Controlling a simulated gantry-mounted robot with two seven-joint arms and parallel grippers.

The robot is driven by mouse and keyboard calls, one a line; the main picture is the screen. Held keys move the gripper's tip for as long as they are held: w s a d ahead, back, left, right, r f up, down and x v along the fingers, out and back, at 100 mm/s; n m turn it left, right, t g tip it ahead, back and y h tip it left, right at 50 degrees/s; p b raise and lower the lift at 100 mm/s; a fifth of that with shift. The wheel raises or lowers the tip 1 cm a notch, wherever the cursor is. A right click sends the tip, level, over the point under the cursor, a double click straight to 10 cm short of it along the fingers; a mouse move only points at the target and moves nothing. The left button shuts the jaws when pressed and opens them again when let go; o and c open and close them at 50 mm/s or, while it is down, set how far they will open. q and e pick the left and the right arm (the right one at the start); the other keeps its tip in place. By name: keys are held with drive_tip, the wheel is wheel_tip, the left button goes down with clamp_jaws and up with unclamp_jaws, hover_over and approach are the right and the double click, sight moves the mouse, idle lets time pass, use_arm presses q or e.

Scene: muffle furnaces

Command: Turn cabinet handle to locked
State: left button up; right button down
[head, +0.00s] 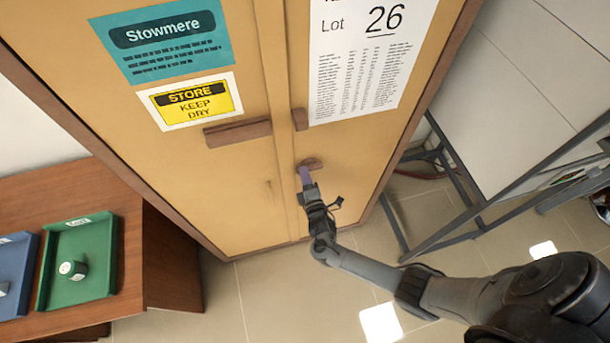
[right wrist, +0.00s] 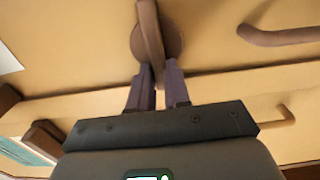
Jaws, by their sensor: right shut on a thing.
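The tan cabinet (head: 235,200) stands upright with its two doors closed. Its brown turning handle (head: 313,162) sits on the right door near the middle seam. In the right wrist view the handle (right wrist: 150,30) is a narrow lever on a round base, its free end between the purple fingers. My right gripper (head: 304,177) is shut on this lever end, and it also shows in the right wrist view (right wrist: 158,88). The fingers hide part of the lever tip. My left gripper is not in view.
A brown bar (head: 238,132) and a small brown block (head: 299,119) sit above the handle. A wooden table (head: 125,255) with a green tray (head: 50,270) and a blue tray (head: 14,270) is at left. A metal-framed bench (head: 530,90) stands at right. Tiled floor lies between.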

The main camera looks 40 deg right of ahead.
drive_tip(key=c, duration=1.1)
unclamp_jaws()
drive_tip(key=v, duration=1)
drive_tip(key=shift+s+a, duration=0.15)
drive_tip(key=shift+s, duration=0.25)
